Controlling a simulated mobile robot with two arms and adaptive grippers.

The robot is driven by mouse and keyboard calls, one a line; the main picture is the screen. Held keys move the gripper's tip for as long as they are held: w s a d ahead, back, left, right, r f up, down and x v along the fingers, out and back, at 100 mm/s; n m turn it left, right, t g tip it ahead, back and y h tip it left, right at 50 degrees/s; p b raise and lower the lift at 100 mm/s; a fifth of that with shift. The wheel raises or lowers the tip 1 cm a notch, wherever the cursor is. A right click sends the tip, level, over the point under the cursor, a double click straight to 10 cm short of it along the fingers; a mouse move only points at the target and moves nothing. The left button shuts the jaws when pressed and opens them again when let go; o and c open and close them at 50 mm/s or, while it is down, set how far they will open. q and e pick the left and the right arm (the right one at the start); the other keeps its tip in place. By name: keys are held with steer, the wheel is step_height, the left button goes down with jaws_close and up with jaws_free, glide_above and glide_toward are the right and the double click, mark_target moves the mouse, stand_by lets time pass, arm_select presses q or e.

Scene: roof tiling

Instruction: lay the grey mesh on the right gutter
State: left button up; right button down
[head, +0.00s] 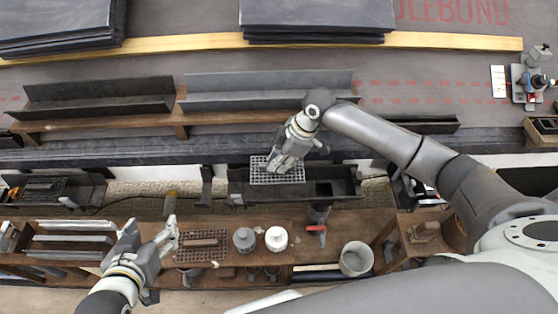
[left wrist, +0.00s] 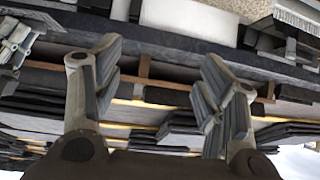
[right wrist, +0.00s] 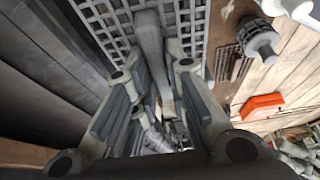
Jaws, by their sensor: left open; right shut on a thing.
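The grey mesh (head: 261,175) is a light grid panel at the left part of the right gutter (head: 346,188), a dark trough with a square opening in its floor. My right gripper (head: 283,163) is shut on the mesh from above. The mesh (right wrist: 190,22) also fills the top of the right wrist view, with an upright grey piece between the fingers (right wrist: 158,95). I cannot tell whether the mesh touches the gutter floor. My left gripper (head: 152,232) is open and empty over the bench's left part; its spread fingers show in the left wrist view (left wrist: 160,75).
The bench (head: 340,222) holds a brown grid (head: 201,245), a grey pot (head: 244,239), a white pot (head: 276,239), a red-handled tool (head: 317,229) and a bucket (head: 356,258). The left gutter (head: 88,190) holds a dark mesh (head: 42,188). Slates (head: 60,25) lie higher up.

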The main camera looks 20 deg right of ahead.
steer(key=shift+f+b, duration=0.5)
steer(key=shift+b, duration=0.05)
steer(key=shift+f, duration=0.25)
steer(key=shift+f+b, duration=0.1)
steer(key=shift+b, duration=0.3)
arm_select(q)
steer(key=w+d+r+t+h+b, duration=0.1)
steer(key=w+d+r+t+h, duration=0.2)
steer(key=r, duration=0.4)
steer(key=w+r+t, duration=0.2)
steer(key=r+t, duration=0.4)
steer(key=r, duration=0.1)
arm_select(e)
steer(key=shift+f, duration=0.6)
steer(key=shift+f+b, duration=0.7)
steer(key=shift+b, duration=0.4)
steer(key=shift+f, duration=0.15)
arm_select(q)
steer(key=s+r+t+h, duration=0.1)
steer(key=s+r+t, duration=0.2)
steer(key=r+t, duration=0.2)
steer(key=shift+s+d+r+m+h, duration=0.15)
steer(key=shift+d+r+m+h, duration=0.2)
steer(key=shift+r, duration=1.35)
arm_select(e)
steer(key=shift+f, duration=1.55)
